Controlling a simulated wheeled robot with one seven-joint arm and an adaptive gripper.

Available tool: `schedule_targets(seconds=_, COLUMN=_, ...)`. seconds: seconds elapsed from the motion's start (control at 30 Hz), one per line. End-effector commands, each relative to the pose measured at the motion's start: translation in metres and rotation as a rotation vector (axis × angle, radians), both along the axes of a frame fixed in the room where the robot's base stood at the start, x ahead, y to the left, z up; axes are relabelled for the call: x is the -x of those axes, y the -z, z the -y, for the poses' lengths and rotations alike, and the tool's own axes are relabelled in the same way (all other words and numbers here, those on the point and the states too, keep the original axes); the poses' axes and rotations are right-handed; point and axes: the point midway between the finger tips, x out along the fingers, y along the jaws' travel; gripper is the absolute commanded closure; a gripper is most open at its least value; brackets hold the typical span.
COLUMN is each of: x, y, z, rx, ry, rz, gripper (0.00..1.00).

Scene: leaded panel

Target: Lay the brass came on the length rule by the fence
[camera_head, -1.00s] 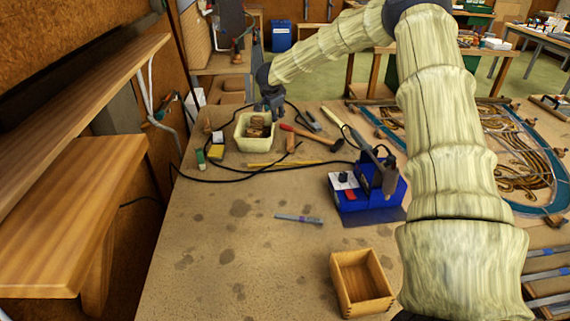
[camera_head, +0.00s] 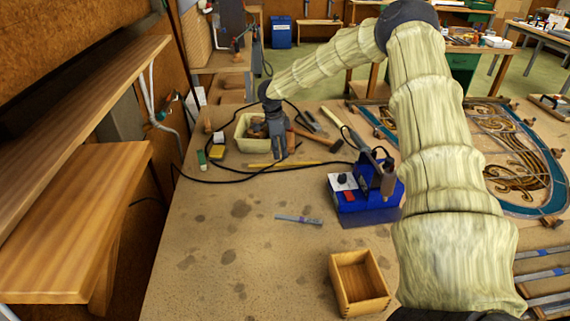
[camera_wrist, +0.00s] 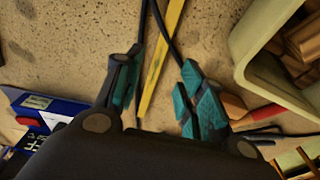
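A thin yellow strip (camera_head: 262,165) lies flat on the bench; I cannot tell whether it is the brass came or a rule. In the wrist view the yellow strip (camera_wrist: 160,62) runs between the fingers, with a black cable beside it. Long grey strips with blue parts (camera_head: 545,274) lie at the right edge. I cannot make out the length rule or its fence for sure.
A cream bin (camera_head: 241,142) with brown blocks stands beside my gripper, and a hammer (camera_head: 318,138) lies right of it. A blue soldering station (camera_head: 362,190), a wooden box (camera_head: 358,284) and a marker-like tool (camera_head: 298,220) share the bench. The front left is clear.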

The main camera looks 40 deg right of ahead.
Motion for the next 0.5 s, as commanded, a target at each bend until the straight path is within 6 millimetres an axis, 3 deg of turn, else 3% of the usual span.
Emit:
schedule_targets(seconds=0.27, x=0.003, y=0.011, z=0.004, rx=0.002, ry=-0.001, rz=-0.002, gripper=0.61)
schedule_targets(seconds=0.5, x=0.009, y=0.038, z=0.013, rx=0.002, ry=-0.002, rz=-0.002, gripper=0.61)
